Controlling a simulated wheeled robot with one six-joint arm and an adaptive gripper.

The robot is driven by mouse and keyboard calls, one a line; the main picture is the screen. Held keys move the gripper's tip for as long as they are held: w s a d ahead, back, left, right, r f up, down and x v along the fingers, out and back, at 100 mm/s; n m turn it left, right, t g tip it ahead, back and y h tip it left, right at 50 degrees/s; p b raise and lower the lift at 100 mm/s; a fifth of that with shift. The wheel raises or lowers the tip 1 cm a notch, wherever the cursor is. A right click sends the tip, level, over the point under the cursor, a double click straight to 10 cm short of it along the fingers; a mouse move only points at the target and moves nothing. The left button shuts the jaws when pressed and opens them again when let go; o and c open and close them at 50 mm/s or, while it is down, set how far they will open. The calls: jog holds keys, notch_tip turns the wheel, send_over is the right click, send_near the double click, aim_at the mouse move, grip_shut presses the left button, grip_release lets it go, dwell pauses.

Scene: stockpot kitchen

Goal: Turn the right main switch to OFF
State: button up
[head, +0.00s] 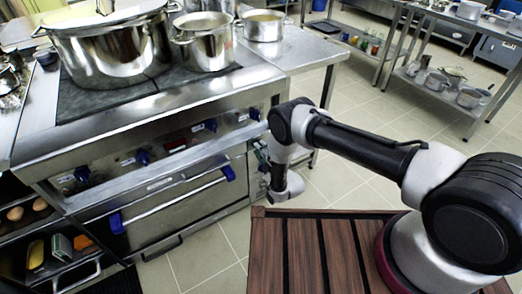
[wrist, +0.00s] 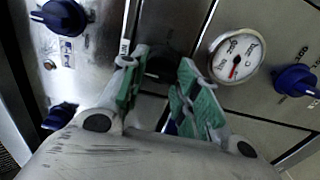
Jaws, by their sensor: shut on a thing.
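In the wrist view, my gripper (wrist: 159,66) has its two green-padded fingers on either side of a dark knob (wrist: 165,66) on the steel panel. I take this knob to be the right main switch. The fingers are shut on it. The knob is in shadow and partly covered by the fingers, so its setting cannot be read.
A round white gauge (wrist: 236,58) sits right of the fingers, with a blue knob (wrist: 294,80) beyond it. Another blue knob (wrist: 63,17) is at upper left. The stove (head: 150,140) carries a large pot (head: 110,55). A wooden slatted top (head: 300,255) lies below my arm.

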jog(key=shift+s+f, duration=0.1)
dwell(0.4)
jog(key=o, duration=1)
jog(key=v, duration=1.2)
